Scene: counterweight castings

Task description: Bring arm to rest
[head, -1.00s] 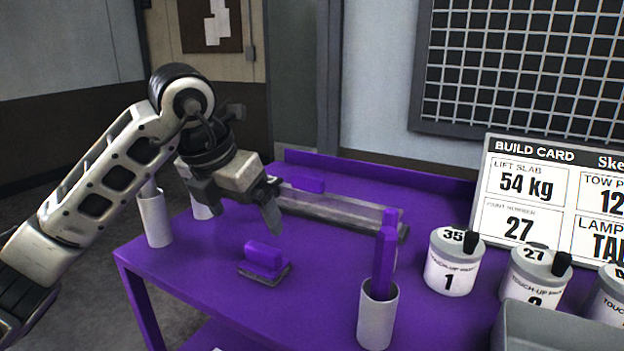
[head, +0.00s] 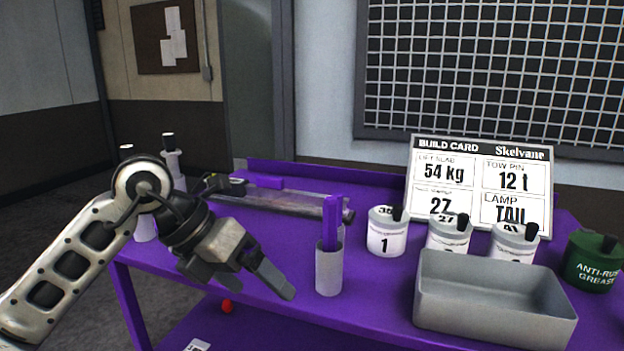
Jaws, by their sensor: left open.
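My left arm comes in from the left. Its gripper (head: 262,284) is open and empty, in front of the near edge of the purple bench (head: 385,310). Part of the bench's left side is hidden behind the arm. My right gripper is not in the picture.
A grey tray (head: 495,322) sits at the front right. A build card (head: 480,182) leans at the back.

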